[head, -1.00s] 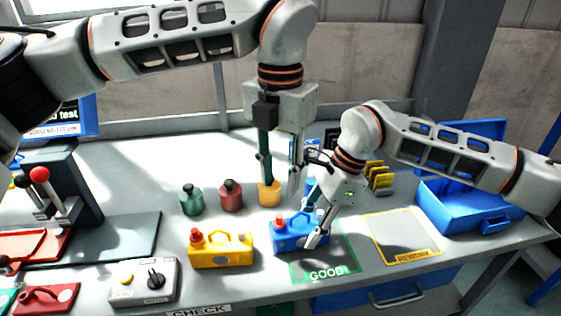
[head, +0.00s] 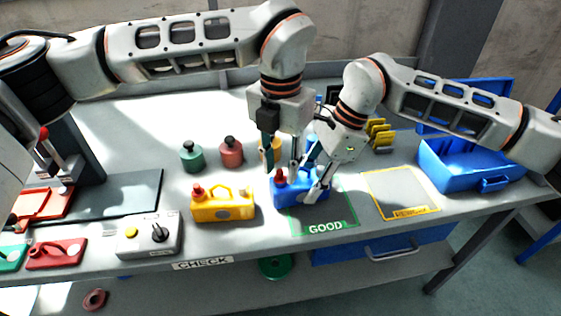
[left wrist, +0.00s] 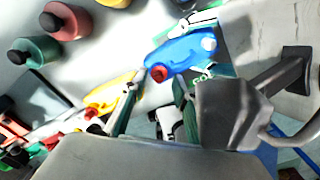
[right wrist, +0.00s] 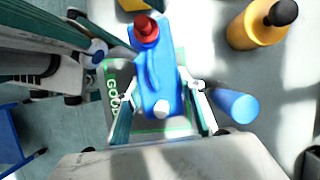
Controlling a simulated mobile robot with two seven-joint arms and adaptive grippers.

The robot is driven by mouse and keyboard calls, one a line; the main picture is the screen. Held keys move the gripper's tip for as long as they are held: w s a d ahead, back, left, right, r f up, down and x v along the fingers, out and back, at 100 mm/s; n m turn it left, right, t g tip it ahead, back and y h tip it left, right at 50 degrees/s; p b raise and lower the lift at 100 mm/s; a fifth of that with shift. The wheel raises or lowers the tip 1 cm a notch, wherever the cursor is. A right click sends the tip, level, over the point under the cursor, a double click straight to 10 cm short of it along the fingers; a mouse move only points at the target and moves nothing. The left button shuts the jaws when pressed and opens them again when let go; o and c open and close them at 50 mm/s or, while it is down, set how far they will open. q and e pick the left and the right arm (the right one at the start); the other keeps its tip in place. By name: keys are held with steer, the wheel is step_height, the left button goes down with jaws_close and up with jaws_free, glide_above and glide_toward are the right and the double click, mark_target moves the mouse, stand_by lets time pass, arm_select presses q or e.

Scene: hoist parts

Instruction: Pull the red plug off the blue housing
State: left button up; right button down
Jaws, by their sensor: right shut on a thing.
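The blue housing (head: 304,192) stands on the bench at the edge of the green GOOD outline. Its red plug (head: 280,175) is seated at its left end; the plug also shows in the left wrist view (left wrist: 160,73) and right wrist view (right wrist: 146,32). My right gripper (right wrist: 163,108) is shut on the blue housing, a finger on each side of its body. My left gripper (head: 281,166) is open and points down close above the red plug. In the left wrist view its fingers lie on either side of the plug, with nothing held. Whether they touch it is unclear.
A yellow housing (head: 222,205) with a red plug stands left of the blue one. Green (head: 191,158), red (head: 231,153) and yellow (right wrist: 255,27) bottles stand behind. A blue cylinder (right wrist: 236,105) is close beside my right gripper. A REWORK outline (head: 402,194) is clear.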

mark_target(280, 171)
arm_select(q)
jaws_close()
arm_select(e)
steer(key=shift+r, duration=0.1)
arm_select(q)
steer(key=shift+r, duration=0.1)
steer(key=shift+r, duration=2.85)
arm_select(e)
steer(key=c, duration=1.2)
jaws_free()
steer(key=v, duration=1.2)
